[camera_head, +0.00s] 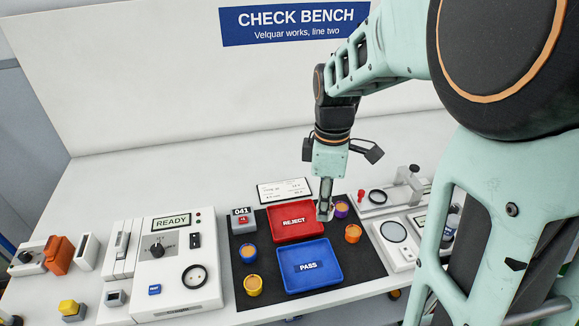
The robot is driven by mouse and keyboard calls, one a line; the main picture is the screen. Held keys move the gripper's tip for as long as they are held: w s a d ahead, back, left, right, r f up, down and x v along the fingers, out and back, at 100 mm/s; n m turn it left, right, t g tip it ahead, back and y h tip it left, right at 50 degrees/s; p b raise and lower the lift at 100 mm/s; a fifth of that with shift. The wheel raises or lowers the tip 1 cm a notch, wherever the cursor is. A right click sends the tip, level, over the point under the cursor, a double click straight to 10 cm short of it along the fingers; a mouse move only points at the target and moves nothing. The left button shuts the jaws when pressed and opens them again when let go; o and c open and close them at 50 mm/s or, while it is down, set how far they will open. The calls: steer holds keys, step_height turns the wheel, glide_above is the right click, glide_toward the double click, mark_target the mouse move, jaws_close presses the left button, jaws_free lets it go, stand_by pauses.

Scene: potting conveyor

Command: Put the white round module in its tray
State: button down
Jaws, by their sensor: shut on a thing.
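My gripper (325,207) points down over the right edge of the red REJECT tray (281,231). It is shut on a small pale thing at its fingertips, probably the white round module; the fingers mostly hide it. I cannot tell whether it touches the tray. The blue PASS tray (307,286) lies just in front of the red one, and both look empty on the dark mat (357,265).
Yellow-orange round modules stand left (249,252), front left (253,285) and right (353,232) of the trays. A purple one (341,209) is close beside my gripper.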

steer(key=w+a+f, duration=0.4)
steer(key=w+f, duration=0.1)
steer(key=w+a+f, duration=0.2)
steer(key=f, duration=0.1)
steer(key=shift+w+a+f+p, duration=0.1)
steer(key=shift+w+a+p, duration=0.1)
steer(key=shift+w+p, duration=0.2)
steer(key=shift+f, duration=1.55)
steer(key=shift+f, duration=0.2)
steer(key=c, duration=1.5)
jaws_free()
steer(key=shift+c, duration=0.2)
steer(key=shift+r, duration=0.1)
